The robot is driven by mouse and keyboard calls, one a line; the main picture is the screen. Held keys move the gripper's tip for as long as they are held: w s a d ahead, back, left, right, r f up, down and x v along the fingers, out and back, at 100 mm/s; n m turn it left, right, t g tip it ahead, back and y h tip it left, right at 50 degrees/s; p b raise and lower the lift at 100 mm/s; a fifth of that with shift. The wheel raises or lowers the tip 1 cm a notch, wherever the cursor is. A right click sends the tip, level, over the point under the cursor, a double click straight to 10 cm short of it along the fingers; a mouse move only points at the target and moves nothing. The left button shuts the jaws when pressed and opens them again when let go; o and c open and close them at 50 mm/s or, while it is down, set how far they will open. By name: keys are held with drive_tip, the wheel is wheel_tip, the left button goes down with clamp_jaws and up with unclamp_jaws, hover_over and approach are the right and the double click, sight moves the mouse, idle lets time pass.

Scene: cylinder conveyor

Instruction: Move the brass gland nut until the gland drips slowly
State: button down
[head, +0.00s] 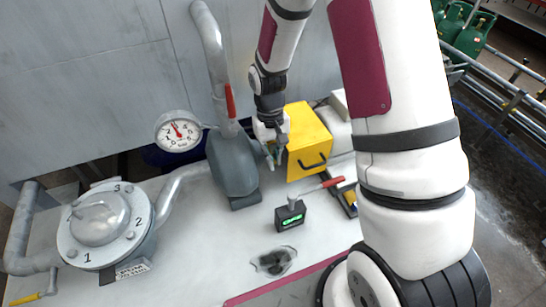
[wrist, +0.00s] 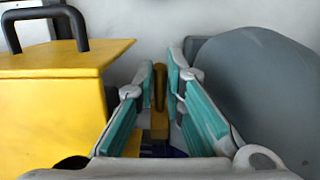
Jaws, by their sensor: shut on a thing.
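My gripper (head: 275,152) is beside the grey pump casing (head: 234,165), between it and the yellow box (head: 308,150). In the wrist view, my gripper (wrist: 160,90) has its two teal-padded fingers closed on a narrow brass-coloured piece, the brass gland nut (wrist: 159,120). The nut's upper end shows between the fingertips and its lower part stands below them. The grey casing (wrist: 255,90) is close on the right. In the head view the nut is largely hidden by the fingers, and I cannot make out any drops from the gland.
The yellow box with a black handle (wrist: 60,95) is close on the left. A pressure gauge (head: 178,131), a numbered flange cover (head: 88,250) and a small black device with a green display (head: 290,215) stand around. A dark wet-looking patch (head: 272,262) lies on the bench.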

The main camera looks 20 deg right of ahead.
drive_tip(key=c, duration=1.9)
unclamp_jaws()
drive_tip(key=shift+c, duration=0.2)
drive_tip(key=shift+r, duration=0.1)
wheel_tip(320, 180, up, 12)
drive_tip(key=w, duration=0.1)
drive_tip(key=shift+w, duration=0.35)
drive_tip(key=s+r+t, duration=0.2)
drive_tip(key=s+r, duration=0.2)
drive_tip(key=r, duration=0.3)
drive_tip(key=s+r+t, duration=0.1)
drive_tip(key=s+r, duration=0.3)
drive_tip(key=r, duration=0.3)
drive_tip(key=s+r+t, duration=0.4)
drive_tip(key=s+r, duration=0.2)
drive_tip(key=s, duration=0.6)
drive_tip(key=shift+s+r, duration=0.15)
drive_tip(key=shift+r, duration=0.25)
